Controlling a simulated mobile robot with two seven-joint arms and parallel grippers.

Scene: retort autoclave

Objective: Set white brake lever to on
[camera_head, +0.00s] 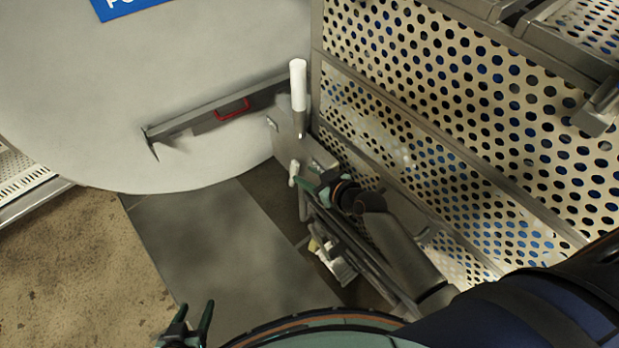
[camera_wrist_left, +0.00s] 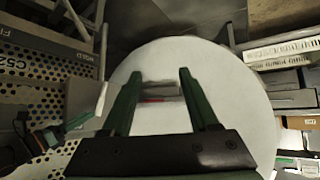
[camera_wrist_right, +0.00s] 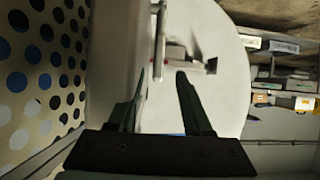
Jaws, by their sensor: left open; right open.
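The white brake lever (camera_head: 298,86) stands nearly upright on a grey metal bracket at the corner of the perforated basket. It also shows as a tilted white bar in the left wrist view (camera_wrist_left: 101,99). My right gripper (camera_head: 309,187) is below the lever and a little to its right, apart from the white grip. My left gripper (camera_head: 196,312) is open and empty, low in the head view, far from the lever.
The perforated metal basket (camera_head: 450,125) fills the right side, close to my right arm. A large pale round door (camera_head: 90,110) with a red handle (camera_head: 233,110) on its bar stands at the left. Bare floor (camera_head: 85,250) lies at the lower left.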

